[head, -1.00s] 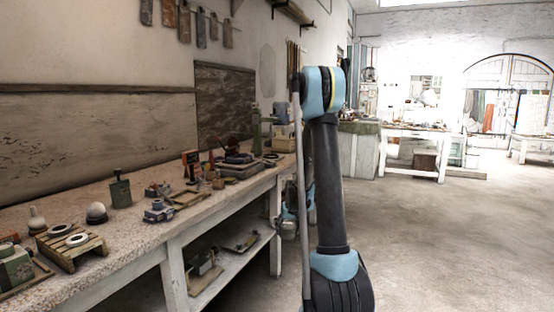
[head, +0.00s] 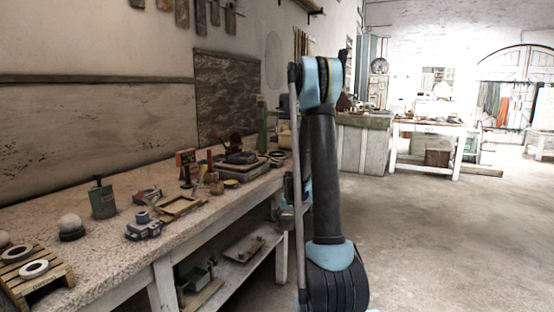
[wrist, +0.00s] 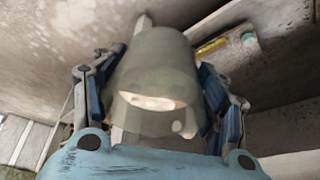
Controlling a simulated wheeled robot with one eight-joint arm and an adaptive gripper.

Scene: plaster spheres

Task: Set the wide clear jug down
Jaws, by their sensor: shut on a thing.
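The wide clear jug (wrist: 155,75) fills the middle of the wrist view, a see-through, greyish vessel. My gripper (wrist: 160,85) is shut on it, with one blue and grey finger on each side. The floor and part of a bench show around the jug, and it appears held clear of any surface. In the head view my arm stands upright to the right of the long workbench (head: 105,262). The jug cannot be made out there, and my gripper is mostly hidden behind the arm.
The bench carries a slatted wooden stand with pale rings (head: 34,270), a white ball on a dark base (head: 70,226), a green box (head: 102,202) and a wooden frame (head: 180,207). Bare bench top shows along the front edge. Open floor (head: 430,235) lies to the right.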

